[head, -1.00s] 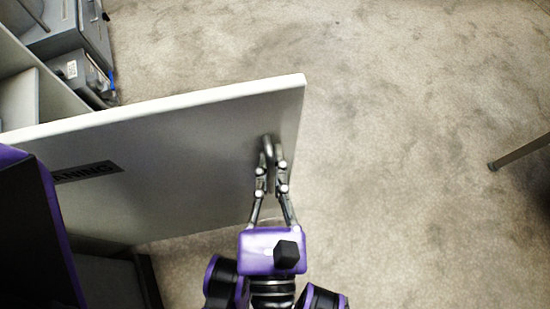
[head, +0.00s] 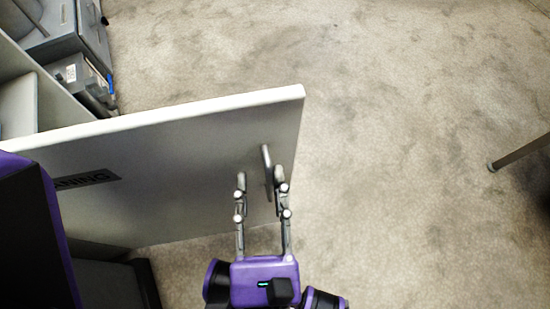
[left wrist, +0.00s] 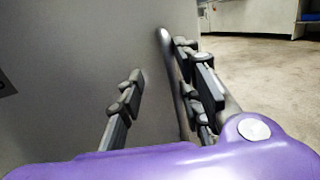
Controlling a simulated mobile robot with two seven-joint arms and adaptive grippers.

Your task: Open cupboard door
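The cupboard door (head: 180,150) is a grey panel with a pale top edge. It stands swung out from the cupboard (head: 50,85) at the left, leaving a wide opening. A metal bar handle (head: 266,160) is near its free edge, and also shows in the left wrist view (left wrist: 168,60). My left gripper (head: 260,181) is open at the handle. The handle lies between its spread fingers, closer to the right one; I cannot tell whether they touch. My right gripper is not in view.
A dark label (head: 88,180) is on the door face. Grey boxes (head: 75,50) are at the upper left, by the cupboard. A table leg (head: 515,152) is at the right. The carpet (head: 400,130) right of the door is clear.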

